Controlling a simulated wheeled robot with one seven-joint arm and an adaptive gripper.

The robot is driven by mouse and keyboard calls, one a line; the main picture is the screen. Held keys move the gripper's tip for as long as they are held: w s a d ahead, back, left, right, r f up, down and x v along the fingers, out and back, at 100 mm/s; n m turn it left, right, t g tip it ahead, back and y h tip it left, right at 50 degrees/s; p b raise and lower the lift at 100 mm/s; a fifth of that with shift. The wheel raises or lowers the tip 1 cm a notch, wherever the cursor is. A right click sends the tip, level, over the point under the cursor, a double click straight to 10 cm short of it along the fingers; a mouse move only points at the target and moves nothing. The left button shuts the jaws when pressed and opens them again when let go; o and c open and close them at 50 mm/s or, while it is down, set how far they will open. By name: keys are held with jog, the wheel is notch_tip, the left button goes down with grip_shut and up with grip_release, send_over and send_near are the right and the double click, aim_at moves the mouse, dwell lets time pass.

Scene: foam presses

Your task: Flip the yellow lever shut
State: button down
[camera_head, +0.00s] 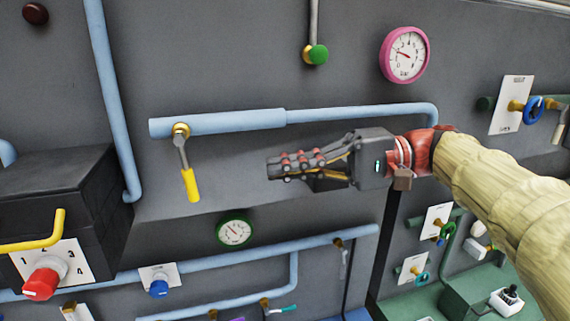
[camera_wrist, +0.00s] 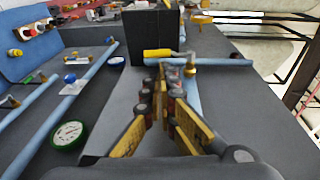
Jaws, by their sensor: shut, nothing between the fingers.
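The yellow lever (camera_head: 191,184) has a metal shank on a brass pivot on the thick blue horizontal pipe (camera_head: 215,123). In the head view it hangs down, tilted slightly right at its tip, across the line of the pipe. My gripper (camera_head: 270,169) is shut and empty, to the right of the lever with a clear gap, a little below the pipe. In the wrist view the lever's yellow handle (camera_wrist: 158,53) lies ahead, beyond my gripper's fingertips (camera_wrist: 175,66), pointing left from its pivot. I see no contact between them.
A black box (camera_head: 75,200) with a yellow handle and a red knob (camera_head: 41,284) juts out left of the lever. A green-rimmed gauge (camera_head: 234,231) sits on the panel below. A vertical blue pipe (camera_head: 112,100) runs left of the lever. The panel between lever and gripper is bare.

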aim_at(195, 183)
jog(key=a+p, duration=0.2)
jog(key=a, duration=0.8)
jog(key=shift+s+a+f, duration=0.35)
jog(key=shift+f, duration=0.1)
jog(key=shift+s+a+f+b, duration=0.15)
jog(key=shift+a+f+b, duration=0.15)
jog(key=shift+a+b, duration=0.45)
jog(key=shift+d+r, duration=0.1)
jog(key=shift+d, duration=0.05)
